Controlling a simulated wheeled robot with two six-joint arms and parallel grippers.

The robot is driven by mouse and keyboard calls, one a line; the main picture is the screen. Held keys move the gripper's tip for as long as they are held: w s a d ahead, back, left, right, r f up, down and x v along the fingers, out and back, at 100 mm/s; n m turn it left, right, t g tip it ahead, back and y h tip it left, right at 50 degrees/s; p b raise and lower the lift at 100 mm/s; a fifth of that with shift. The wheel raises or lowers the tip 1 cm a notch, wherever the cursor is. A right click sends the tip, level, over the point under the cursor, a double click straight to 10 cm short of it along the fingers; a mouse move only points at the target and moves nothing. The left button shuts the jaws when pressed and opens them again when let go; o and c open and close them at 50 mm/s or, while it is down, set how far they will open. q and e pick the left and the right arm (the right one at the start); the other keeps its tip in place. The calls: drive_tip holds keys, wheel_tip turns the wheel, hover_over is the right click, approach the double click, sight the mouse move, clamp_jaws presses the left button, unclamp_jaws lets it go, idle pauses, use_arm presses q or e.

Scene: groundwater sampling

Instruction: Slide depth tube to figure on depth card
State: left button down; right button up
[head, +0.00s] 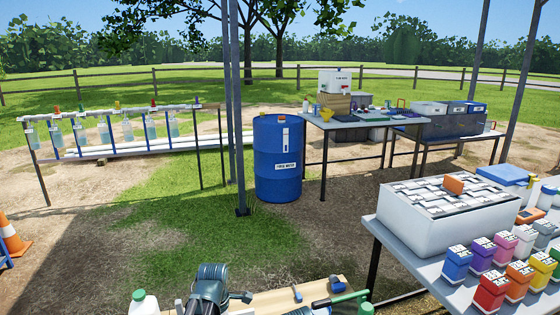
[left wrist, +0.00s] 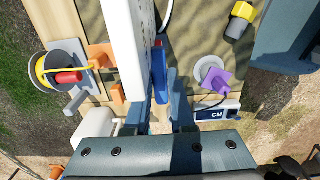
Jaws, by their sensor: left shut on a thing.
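In the left wrist view my left gripper (left wrist: 168,100) is shut on a narrow blue piece (left wrist: 158,70), which stands along the edge of a tall white panel (left wrist: 118,38) with small marks on its side. I cannot tell whether the blue piece is the depth tube's slider. A dark box marked CM (left wrist: 222,113) lies right of the fingers, its card figure not readable. In the head view my left arm comes in at the bottom, and its fingertips are hidden. My right gripper is in neither view.
Right are a purple piece on a grey disc (left wrist: 216,78) and a yellow-capped fitting (left wrist: 240,20). A blue drum (head: 277,165) and a table with a white cooler (head: 410,215) stand beyond the bench.

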use_arm(q)
drive_tip(key=shift+f, duration=0.1)
wheel_tip(320, 180, down, 5)
drive_tip(key=b, duration=0.5)
drive_tip(key=c, duration=0.7)
unclamp_jaws()
wheel_tip(320, 180, up, 14)
drive_tip(key=p, duration=1.4)
